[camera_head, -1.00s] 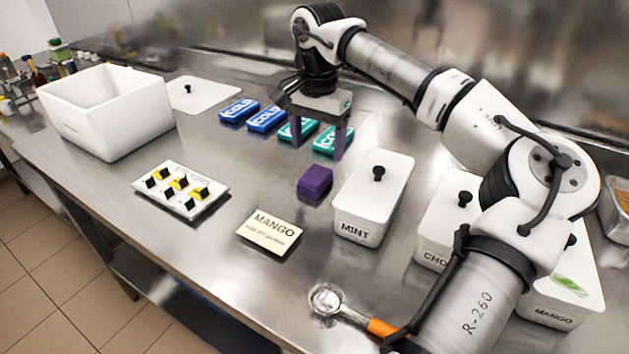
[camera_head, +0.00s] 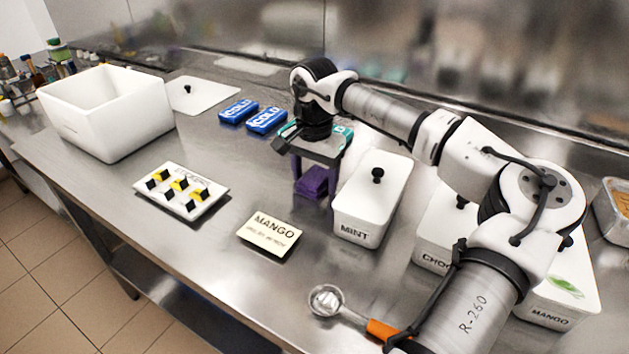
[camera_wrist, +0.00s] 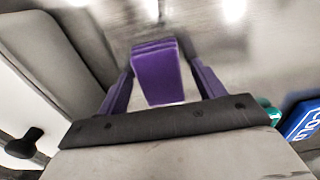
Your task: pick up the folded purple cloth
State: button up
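The folded purple cloth (camera_head: 313,182) lies on the steel counter just left of the MINT tub. My gripper (camera_head: 315,188) has come down over it, with its purple fingers on either side. In the wrist view the cloth (camera_wrist: 157,72) sits between the two spread fingers of my gripper (camera_wrist: 162,80). A gap shows between the cloth and each finger, so the gripper is open and not holding it. The gripper partly hides the cloth in the head view.
The white MINT tub (camera_head: 373,205) stands close to the right of my gripper. Blue cold packs (camera_head: 252,116) and teal ones lie behind. A MANGO card (camera_head: 268,234) and a tray of yellow-black pieces (camera_head: 181,190) lie in front. A white bin (camera_head: 110,115) stands far left.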

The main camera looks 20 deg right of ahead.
aim_at(315, 177)
jog(key=c, duration=0.9)
notch_tip(315, 177, up, 20)
jog(key=shift+r, duration=0.1)
jog(key=o, duration=0.3)
jog(key=shift+c, duration=1)
